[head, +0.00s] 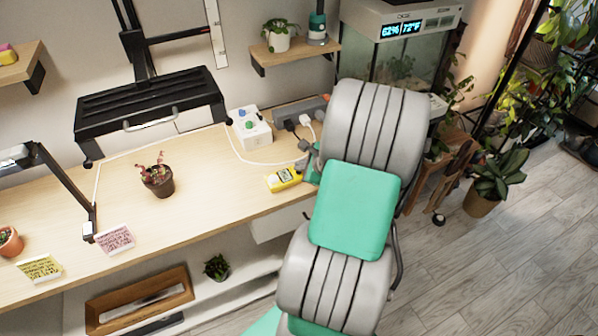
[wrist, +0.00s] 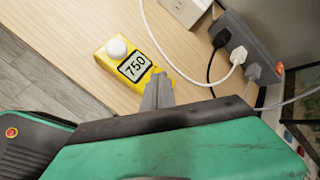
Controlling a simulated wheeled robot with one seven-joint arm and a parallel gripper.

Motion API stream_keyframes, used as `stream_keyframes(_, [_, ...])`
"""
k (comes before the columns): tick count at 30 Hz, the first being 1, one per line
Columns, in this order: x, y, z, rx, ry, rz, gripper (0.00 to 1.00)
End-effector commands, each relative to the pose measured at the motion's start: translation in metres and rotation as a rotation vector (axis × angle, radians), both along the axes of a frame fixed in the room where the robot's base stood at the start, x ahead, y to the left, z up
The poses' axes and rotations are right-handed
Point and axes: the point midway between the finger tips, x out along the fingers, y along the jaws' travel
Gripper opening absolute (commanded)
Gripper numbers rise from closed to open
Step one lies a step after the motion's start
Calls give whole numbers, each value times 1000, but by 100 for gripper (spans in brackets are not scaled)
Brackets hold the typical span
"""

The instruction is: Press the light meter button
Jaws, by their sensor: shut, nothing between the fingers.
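The yellow light meter (head: 284,179) lies on the wooden bench near its front edge; the wrist view shows it too (wrist: 105,60). It has a white dome at one end and a display (wrist: 134,67) reading 750. My gripper (wrist: 158,78) is shut and empty, its grey fingertips at the meter's end opposite the dome. They overlap that end in the picture; I cannot tell whether they touch it. No button shows clearly; that end is partly hidden by the fingers. In the head view my arm covers the fingertips.
A power strip (wrist: 247,48) with plugs and a white cable (wrist: 152,30) lie close to the meter. A white box with knobs (head: 250,128) stands behind it. A potted red plant (head: 158,183) stands to the left, with bare bench between.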

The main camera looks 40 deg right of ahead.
Motion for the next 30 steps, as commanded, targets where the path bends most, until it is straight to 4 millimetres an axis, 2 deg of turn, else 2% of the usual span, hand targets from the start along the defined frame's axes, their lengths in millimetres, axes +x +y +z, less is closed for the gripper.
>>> stream_keyframes(19, [0, 0, -4, -1, 0, 1, 0])
stream_keyframes(30, [0, 0, 11, -1, 0, 1, 0])
